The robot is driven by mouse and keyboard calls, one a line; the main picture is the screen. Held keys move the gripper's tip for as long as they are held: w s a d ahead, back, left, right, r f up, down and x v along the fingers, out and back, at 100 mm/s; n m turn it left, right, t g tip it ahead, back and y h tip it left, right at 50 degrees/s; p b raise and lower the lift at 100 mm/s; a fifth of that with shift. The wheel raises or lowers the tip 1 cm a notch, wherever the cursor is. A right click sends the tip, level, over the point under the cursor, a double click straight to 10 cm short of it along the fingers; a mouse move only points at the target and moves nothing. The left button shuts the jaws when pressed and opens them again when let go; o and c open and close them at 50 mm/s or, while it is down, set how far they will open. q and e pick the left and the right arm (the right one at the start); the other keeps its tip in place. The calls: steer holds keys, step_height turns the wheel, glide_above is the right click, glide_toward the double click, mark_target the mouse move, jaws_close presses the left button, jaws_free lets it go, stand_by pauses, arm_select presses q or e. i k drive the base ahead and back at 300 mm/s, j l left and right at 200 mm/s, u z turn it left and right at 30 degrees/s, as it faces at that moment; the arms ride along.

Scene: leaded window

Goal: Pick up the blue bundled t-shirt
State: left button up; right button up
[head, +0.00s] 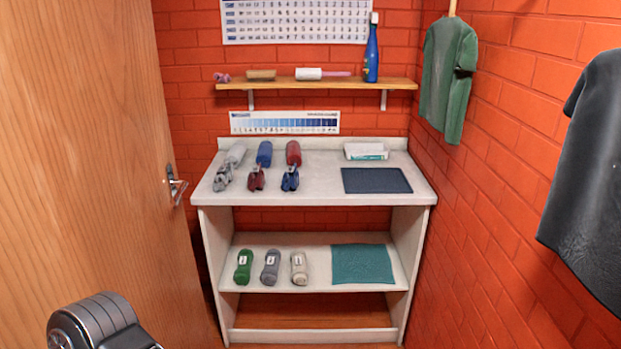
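Two blue cloth bundles are on the white top of the shelf unit in the head view. One is a smooth blue roll (264,153) in the back row, between a light grey roll (235,155) and a red roll (293,153). The other is a lumpier dark blue bundle (290,178) at the right end of the front row, beside a dark red bundle (257,179) and a grey patterned bundle (223,177). I cannot tell which blue one is the t-shirt. Part of my arm shows at the lower left; neither gripper is in view.
The white shelf unit (420,195) also bears a dark mat (376,180) and a white box (366,151). Its lower shelf holds green, grey and beige rolls and a teal cloth (362,265). A wooden door (85,150) stands close on the left; garments hang on the right wall.

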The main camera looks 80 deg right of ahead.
mark_target(290, 177)
steer(key=z, duration=2.3)
